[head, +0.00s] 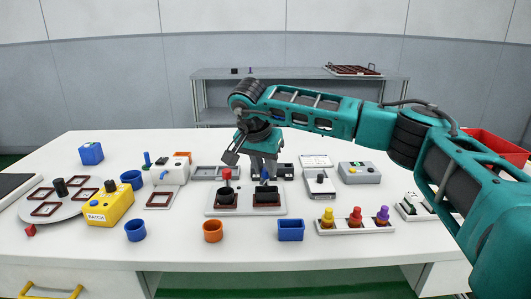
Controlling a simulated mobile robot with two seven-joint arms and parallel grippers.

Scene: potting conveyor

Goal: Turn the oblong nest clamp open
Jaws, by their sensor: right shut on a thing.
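A pale nest plate (247,209) lies on the table with two dark nests. The left nest (228,197) is round and has a red-topped clamp (227,175) standing behind it. The right, oblong nest (267,198) sits beside it. My right gripper (264,180) points down just behind and above the oblong nest. It is shut at the spot of the oblong nest clamp, which its fingers mostly hide, so I cannot tell how the clamp is turned. My left gripper is not in view.
Blue cup (135,231), orange cup (212,231) and blue box (291,231) stand along the front. A rack with coloured knobs (355,224) is at front right. A yellow box (110,206) and turntable (62,216) are left. My right arm spans the right side.

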